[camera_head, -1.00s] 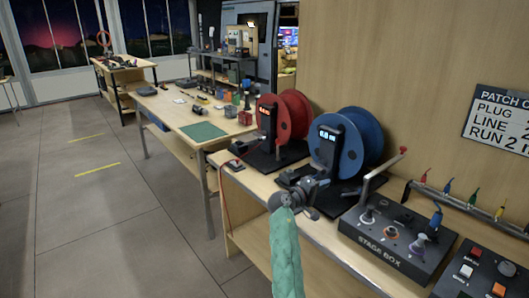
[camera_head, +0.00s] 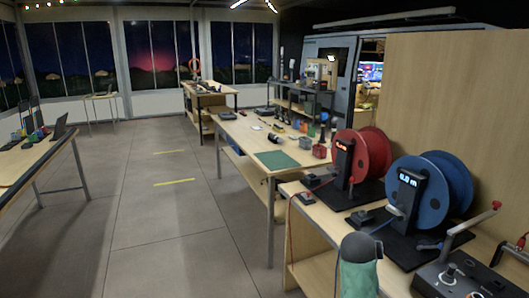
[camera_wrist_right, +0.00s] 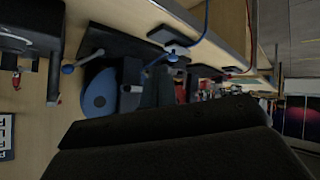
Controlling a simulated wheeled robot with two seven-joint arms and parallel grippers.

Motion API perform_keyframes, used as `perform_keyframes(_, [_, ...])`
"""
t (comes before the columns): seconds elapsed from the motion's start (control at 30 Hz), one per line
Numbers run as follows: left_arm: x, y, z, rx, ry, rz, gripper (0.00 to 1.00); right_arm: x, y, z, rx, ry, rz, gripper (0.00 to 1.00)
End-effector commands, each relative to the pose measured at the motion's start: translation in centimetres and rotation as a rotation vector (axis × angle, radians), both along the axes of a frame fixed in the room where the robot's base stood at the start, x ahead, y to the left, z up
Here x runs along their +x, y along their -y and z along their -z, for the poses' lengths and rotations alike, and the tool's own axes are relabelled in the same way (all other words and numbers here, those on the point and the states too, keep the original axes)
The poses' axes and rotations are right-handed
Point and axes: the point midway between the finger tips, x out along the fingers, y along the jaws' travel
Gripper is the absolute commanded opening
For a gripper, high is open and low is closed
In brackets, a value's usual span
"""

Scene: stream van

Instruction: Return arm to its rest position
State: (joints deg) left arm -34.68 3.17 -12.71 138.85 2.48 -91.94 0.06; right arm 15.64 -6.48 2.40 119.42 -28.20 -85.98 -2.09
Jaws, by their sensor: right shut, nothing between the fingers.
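My right arm (camera_head: 359,275), in a green sleeve with a dark grey end, shows at the bottom of the head view, in front of the reel bench. My right gripper (camera_wrist_right: 159,88) shows in the right wrist view as dark fingers beyond a large dark body. It is shut and empty, with the blue reel and bench behind it. My left arm and gripper are not in view.
A red cable reel (camera_head: 371,156) and a blue cable reel (camera_head: 447,190) stand on the bench close by. The stage box (camera_head: 453,279) is at the lower right. A long table with a green mat (camera_head: 277,160) lies beyond. The floor (camera_head: 150,220) at left is clear.

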Motion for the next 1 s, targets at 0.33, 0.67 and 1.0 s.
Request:
perform_keyframes(0.33, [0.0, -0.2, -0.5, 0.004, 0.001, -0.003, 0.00, -11.7, -9.9, 6.7, 0.242, -0.111, -0.302, 0.00])
perform_keyframes(0.67, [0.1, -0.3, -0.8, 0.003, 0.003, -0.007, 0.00, -23.2, -15.1, 12.5, 0.342, -0.254, -0.467, 0.00])
perform_keyframes(1.0, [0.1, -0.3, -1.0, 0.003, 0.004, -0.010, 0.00, -34.9, -16.6, 19.5, 0.372, -0.454, -0.501, 0.00])
